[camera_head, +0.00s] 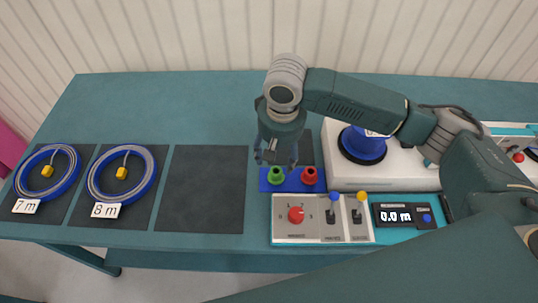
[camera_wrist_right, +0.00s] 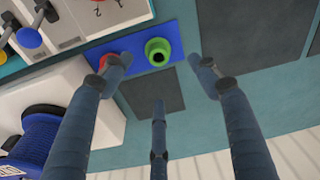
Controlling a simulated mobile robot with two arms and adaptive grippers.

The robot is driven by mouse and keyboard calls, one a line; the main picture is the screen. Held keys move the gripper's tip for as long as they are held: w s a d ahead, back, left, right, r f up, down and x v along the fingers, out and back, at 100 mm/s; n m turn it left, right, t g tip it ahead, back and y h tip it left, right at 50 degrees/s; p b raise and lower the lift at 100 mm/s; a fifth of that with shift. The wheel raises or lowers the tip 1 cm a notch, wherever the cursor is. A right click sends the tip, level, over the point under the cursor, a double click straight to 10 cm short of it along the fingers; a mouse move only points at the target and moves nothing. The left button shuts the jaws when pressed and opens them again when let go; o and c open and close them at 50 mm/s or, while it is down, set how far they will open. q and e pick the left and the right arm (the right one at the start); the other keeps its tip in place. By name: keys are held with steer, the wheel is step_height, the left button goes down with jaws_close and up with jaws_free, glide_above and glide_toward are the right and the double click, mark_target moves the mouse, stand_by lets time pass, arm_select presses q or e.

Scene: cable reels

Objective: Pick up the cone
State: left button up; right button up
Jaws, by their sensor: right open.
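Two cone-like pieces, one green (camera_head: 275,175) and one red (camera_head: 309,176), stand side by side on a small blue plate (camera_head: 292,185); I cannot tell which one the task means. My right gripper (camera_head: 277,160) points down just behind the green cone and is open and empty. In the right wrist view the green cone (camera_wrist_right: 158,51) shows between the spread fingers of the gripper (camera_wrist_right: 164,78), apart from them. The red cone (camera_wrist_right: 106,61) is partly hidden by a finger there. My left gripper is not in view.
A control panel (camera_head: 285,230) with a red knob and levers sits in front of the plate. A display reading 0.0 m (camera_head: 399,216) is right of it. A blue spool (camera_head: 362,146) stands on a white unit (camera_head: 345,178). Coiled blue reels (camera_head: 70,180) lie at left; one dark mat (camera_head: 203,190) is empty.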

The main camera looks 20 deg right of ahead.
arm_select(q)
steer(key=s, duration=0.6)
arm_select(e)
glide_above(276, 169)
steer(key=s, duration=0.2)
step_height(276, 169, down, 4)
steer(key=shift+f+p, duration=0.2)
steer(key=shift+p, duration=0.15)
steer(key=f, duration=0.2)
steer(key=f+p, duration=0.1)
steer(key=f, duration=0.1)
steer(key=shift+w+a+f, duration=0.1)
steer(key=shift+w, duration=0.3)
steer(key=shift+f, duration=0.35)
steer(key=shift+w+f, duration=0.1)
steer(key=shift+f, duration=0.1)
steer(key=c, duration=1.3)
steer(key=shift+r, duration=0.55)
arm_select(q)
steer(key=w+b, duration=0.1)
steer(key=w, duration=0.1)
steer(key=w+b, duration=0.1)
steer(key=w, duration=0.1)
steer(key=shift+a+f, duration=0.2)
arm_select(e)
step_height(276, 169, up, 19)
steer(key=shift+f, duration=0.1)
